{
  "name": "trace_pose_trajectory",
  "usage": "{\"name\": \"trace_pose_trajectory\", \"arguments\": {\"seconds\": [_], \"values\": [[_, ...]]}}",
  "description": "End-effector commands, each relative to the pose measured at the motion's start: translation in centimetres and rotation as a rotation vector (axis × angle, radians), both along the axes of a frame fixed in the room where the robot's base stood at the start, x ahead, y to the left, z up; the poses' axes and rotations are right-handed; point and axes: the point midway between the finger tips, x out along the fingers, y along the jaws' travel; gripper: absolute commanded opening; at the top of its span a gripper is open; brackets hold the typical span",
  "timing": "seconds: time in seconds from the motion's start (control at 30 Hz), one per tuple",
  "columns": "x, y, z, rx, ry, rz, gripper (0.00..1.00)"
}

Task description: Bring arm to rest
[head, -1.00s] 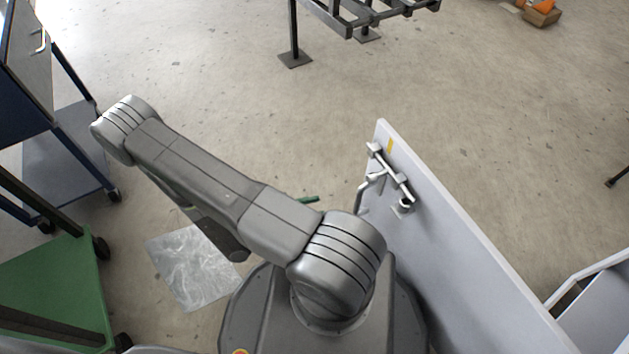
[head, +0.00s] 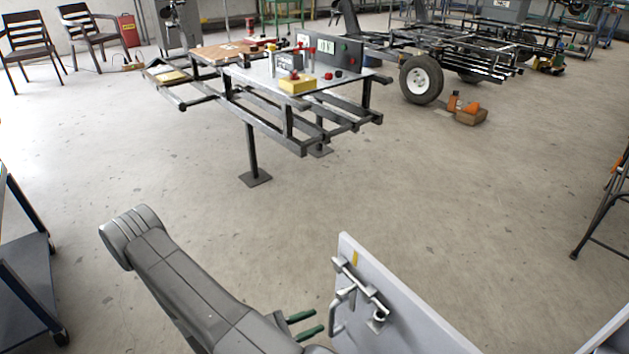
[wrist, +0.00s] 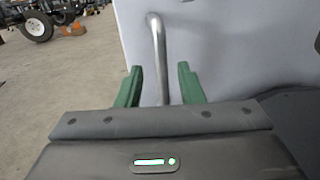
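My gripper (head: 320,321) has two green fingers and shows low in the head view, partly behind my grey arm. In the wrist view my gripper (wrist: 159,84) is open, with a clear gap between its fingers. A metal handle (head: 335,318) on a pale panel (head: 400,318) stands just beyond the fingertips. In the wrist view the handle (wrist: 156,40) lines up with the gap, with no finger seen touching it. My arm bends up to the left; its base is out of the head view.
A latch bar (head: 360,284) is mounted on the panel. A metal frame (head: 300,146) carrying boxes and tools stands ahead. A blue cart (head: 30,285) is at the left edge, a stool (head: 605,205) at the right. A wheeled chassis (head: 425,80) stands farther back. The floor between is open.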

Motion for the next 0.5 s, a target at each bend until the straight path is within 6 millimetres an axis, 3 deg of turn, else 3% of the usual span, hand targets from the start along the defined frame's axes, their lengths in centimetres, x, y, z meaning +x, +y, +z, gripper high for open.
{"name": "trace_pose_trajectory", "arguments": {"seconds": [0.5], "values": [[1.9,-4.3,0.0,-0.001,0.000,-0.003,0.34]]}}
